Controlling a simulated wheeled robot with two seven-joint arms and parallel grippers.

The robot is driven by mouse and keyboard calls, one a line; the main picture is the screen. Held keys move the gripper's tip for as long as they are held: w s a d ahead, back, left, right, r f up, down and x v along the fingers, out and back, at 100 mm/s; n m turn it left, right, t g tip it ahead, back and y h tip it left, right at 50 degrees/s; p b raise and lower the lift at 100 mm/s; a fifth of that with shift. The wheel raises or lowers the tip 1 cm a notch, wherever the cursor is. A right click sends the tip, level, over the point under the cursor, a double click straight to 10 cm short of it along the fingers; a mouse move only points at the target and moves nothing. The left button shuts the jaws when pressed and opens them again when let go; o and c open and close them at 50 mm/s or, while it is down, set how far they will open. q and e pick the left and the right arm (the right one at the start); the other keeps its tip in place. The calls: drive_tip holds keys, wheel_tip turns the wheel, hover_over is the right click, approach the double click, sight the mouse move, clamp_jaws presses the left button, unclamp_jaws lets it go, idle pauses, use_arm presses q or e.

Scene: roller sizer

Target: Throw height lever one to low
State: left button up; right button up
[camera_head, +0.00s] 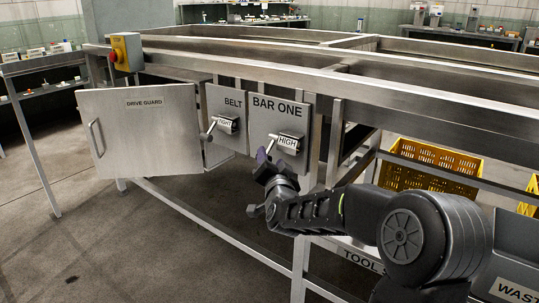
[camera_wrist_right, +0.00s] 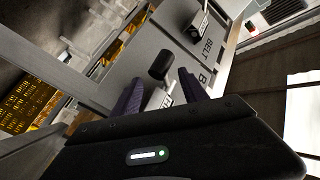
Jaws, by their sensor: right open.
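The BAR ONE panel (camera_head: 262,118) is a steel plate on the machine's side with a lever whose tag (camera_head: 288,142) reads HIGH. The lever's arm points down and left towards my right gripper (camera_head: 265,164), which hides its end. In the right wrist view, my right gripper (camera_wrist_right: 160,92) is open, its two dark purple fingers apart. The lever's black knob (camera_wrist_right: 160,65) shows in the gap between them, towards the fingertips. I cannot tell whether a finger touches it. Part of the tag (camera_wrist_right: 167,103) shows between the fingers. My left gripper is not in view.
The BELT panel (camera_head: 224,102) with its own lever, tagged TIGHT (camera_head: 227,124), is just left. A DRIVE GUARD door (camera_head: 145,135) is further left. A red stop button (camera_head: 113,56) sits on the frame's corner. Yellow crates (camera_head: 425,170) stand at the right.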

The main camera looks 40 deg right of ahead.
sight(269, 149)
drive_tip(key=x, duration=0.4)
drive_tip(key=shift+w+d, duration=0.2)
drive_tip(key=shift+c, duration=0.3)
clamp_jaws()
drive_tip(key=shift+f, duration=0.15)
idle(0.8)
